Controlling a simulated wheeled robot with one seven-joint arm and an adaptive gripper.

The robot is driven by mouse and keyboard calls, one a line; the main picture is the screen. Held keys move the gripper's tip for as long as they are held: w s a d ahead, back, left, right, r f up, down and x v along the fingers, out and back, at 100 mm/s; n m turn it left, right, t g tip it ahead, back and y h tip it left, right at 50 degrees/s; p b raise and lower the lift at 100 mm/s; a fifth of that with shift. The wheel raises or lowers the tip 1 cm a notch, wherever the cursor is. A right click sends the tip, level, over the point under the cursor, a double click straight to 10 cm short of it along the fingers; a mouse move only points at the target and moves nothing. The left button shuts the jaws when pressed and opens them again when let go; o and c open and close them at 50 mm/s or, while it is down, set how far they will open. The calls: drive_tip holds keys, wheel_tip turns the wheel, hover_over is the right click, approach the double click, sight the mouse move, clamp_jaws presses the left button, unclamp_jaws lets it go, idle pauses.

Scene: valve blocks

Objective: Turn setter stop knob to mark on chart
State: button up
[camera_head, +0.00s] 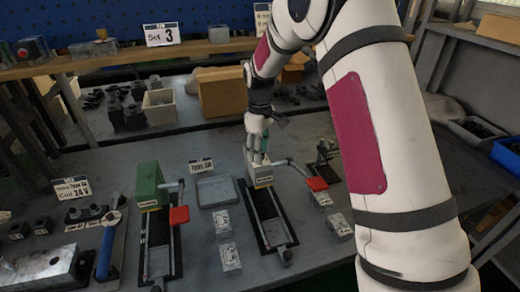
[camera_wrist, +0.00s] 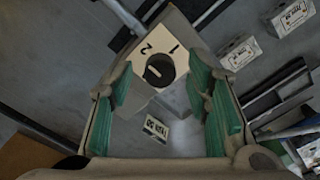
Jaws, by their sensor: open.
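A black round knob (camera_wrist: 160,70) with a short pale pointer line sits on a white dial plate, where the digits 2 and 1 show; any other digits are hidden or out of view. The plate is on top of a pale block (camera_head: 262,180) on the bench. My gripper (camera_head: 257,158) is over this block, pointing down. In the wrist view its teal finger pads (camera_wrist: 168,108) stand open either side of the knob, with a gap visible. A card reading "Set 3" (camera_head: 162,34) stands on the shelf edge. Whether it is the chart, I cannot tell.
A green block (camera_head: 148,187) with a red-ended lever stands to the left. Another red lever end (camera_head: 316,184) sticks out right of the pale block. A shallow grey tray (camera_head: 215,204) and several small labelled white blocks (camera_head: 230,258) lie between and around them.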

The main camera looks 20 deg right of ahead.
clamp_jaws()
drive_tip(key=shift+m, duration=0.4)
drive_tip(key=m+b, duration=0.1)
drive_tip(key=m, duration=0.3)
drive_tip(key=m+b, duration=0.1)
drive_tip(key=m, duration=0.3)
drive_tip(key=shift+a, duration=0.1)
drive_tip(key=m, duration=0.5)
drive_tip(key=shift+m, duration=2)
